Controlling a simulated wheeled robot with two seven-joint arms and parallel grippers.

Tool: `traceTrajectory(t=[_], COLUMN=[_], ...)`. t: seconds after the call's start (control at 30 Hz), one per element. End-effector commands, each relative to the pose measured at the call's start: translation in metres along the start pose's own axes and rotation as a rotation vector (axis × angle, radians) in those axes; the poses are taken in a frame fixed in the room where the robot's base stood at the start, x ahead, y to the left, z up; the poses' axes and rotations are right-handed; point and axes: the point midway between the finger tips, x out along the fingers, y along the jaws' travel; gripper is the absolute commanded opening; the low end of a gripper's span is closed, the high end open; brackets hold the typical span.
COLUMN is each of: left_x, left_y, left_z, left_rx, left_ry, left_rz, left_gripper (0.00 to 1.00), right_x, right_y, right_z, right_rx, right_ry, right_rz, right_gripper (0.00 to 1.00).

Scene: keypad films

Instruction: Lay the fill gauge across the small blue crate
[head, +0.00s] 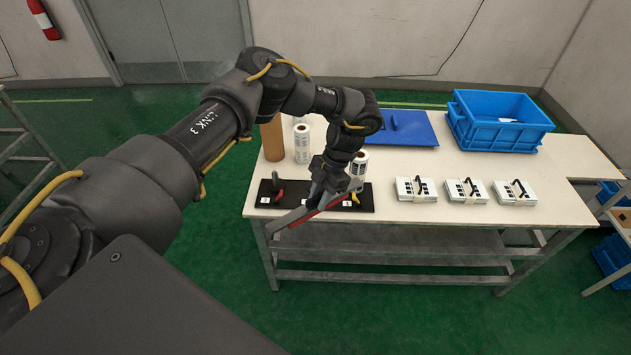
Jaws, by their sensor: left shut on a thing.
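A blue crate (497,131) stands at the back right of the table, open at the top, with something pale inside. My left gripper (322,194) is over the front left of the table, pointing down. It is shut on a long flat bar (300,215), grey with a red stripe, which looks like the fill gauge. The bar slants from lower left to upper right, above the black strip and the table's front edge. The gripper and wrist partly hide where it is held. The bar is well apart from the crate. My right gripper is not in view.
The black strip (265,198) holds small tools and white labels. Three white keypad boxes (466,191) line the front of the table (400,165). Behind are a blue panel (412,130), white rolls (301,143) and a brown cylinder (272,140). More blue crates (611,262) stand at right.

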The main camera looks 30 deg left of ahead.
Motion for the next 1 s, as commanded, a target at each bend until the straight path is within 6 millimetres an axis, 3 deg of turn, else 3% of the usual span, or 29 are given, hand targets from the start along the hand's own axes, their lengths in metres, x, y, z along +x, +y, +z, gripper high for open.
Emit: traceTrajectory(t=[0.4, 0.5, 0.7, 1.0], left_x=[0.110, 0.133, 0.153, 0.152], left_y=[-0.085, -0.101, -0.107, -0.107], left_z=[-0.014, -0.021, -0.024, -0.025], left_rx=[1.266, 1.492, 1.666, 1.688], left_ry=[0.000, -0.001, -0.002, -0.003], left_rz=[0.519, 0.615, 0.694, 0.702], left_gripper=[0.02, 0.02, 0.02, 0.02], right_x=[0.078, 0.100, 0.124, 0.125], right_y=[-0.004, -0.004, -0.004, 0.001], right_z=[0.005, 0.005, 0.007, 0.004], right_rx=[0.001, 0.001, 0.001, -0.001], right_ry=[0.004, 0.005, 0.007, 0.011], right_rz=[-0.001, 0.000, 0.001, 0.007], right_gripper=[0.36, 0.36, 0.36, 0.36])
